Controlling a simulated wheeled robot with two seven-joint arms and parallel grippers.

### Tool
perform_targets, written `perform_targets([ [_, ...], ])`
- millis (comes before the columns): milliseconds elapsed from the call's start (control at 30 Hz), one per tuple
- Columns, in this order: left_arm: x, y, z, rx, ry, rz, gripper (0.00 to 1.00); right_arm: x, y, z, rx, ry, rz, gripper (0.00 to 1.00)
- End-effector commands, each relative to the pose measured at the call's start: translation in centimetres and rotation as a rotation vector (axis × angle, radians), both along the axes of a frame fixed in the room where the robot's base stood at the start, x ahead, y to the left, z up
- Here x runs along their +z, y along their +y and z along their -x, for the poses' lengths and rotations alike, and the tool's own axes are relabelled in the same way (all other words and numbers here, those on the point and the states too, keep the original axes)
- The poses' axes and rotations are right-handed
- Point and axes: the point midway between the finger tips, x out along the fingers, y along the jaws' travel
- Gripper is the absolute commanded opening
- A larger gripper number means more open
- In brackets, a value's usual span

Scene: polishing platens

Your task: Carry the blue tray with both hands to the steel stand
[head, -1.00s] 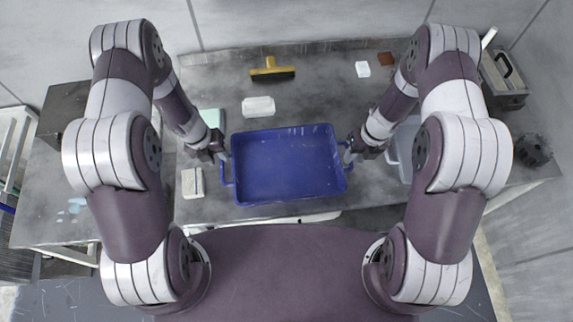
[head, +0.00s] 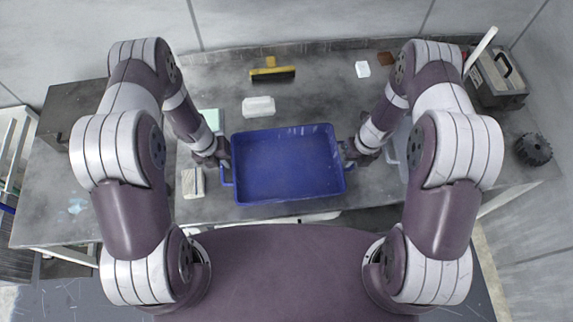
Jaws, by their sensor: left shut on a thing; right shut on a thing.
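The blue tray (head: 287,163) is an empty rectangular tray with a handle on each short side, in the middle of the head view, over the front part of the grey bench. My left gripper (head: 224,163) is shut on the tray's left handle. My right gripper (head: 349,160) is shut on its right handle. The fingertips are small and partly hidden by the wrists. I cannot tell whether the tray touches the bench or is slightly above it. I cannot make out the steel stand for certain.
On the grey bench (head: 330,90) behind the tray lie a white block (head: 258,107) and a yellow-handled brush (head: 272,72). A pale block (head: 193,183) lies left of the tray. A grey toolbox (head: 497,80) and a dark round gear-like part (head: 533,149) are at the right.

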Motion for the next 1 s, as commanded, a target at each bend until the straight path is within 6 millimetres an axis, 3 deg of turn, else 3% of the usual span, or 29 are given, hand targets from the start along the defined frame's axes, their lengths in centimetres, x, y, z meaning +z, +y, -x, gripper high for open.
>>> perform_targets([
  [167,0.9,0.0,0.0,0.000,-0.001,0.000,0.00,0.9,0.0,-0.1,0.000,-0.001,0.000,0.00],
  [467,5.3,0.0,0.0,0.000,-0.001,0.000,0.00,5.3,0.0,0.0,0.000,-0.001,0.001,0.00],
  [1000,4.7,0.0,0.0,0.000,-0.001,-0.001,0.00,4.7,0.0,0.0,0.000,-0.001,0.001,0.00],
])
